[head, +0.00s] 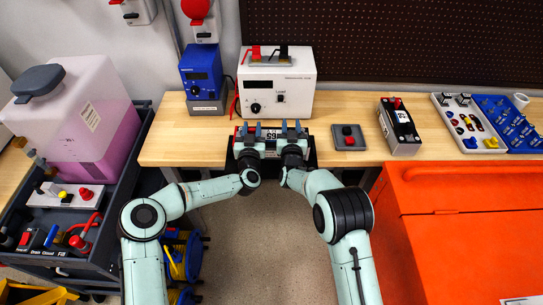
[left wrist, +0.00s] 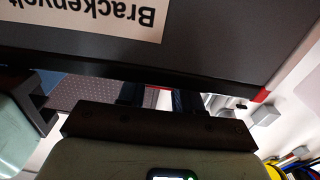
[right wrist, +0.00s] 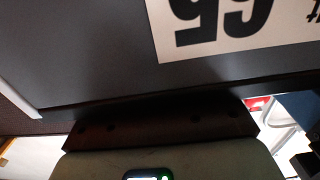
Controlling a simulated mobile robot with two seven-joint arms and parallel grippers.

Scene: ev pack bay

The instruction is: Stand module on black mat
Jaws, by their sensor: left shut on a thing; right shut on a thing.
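A dark grey module (head: 270,146) with a white numbered label is between my two grippers at the front edge of the wooden bench. In the left wrist view its dark face (left wrist: 230,30) carries a label with brand lettering; in the right wrist view its face (right wrist: 90,50) shows large digits. My left gripper (head: 250,132) is shut on its left part and my right gripper (head: 291,130) on its right part. A black mat (head: 312,158) shows around and under it, mostly hidden. Whether the module touches the mat cannot be told.
A white charger unit (head: 300,95) and a blue unit (head: 201,72) stand behind. An orange cabinet (head: 460,220) is at front right, a dark cart (head: 100,235) at left.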

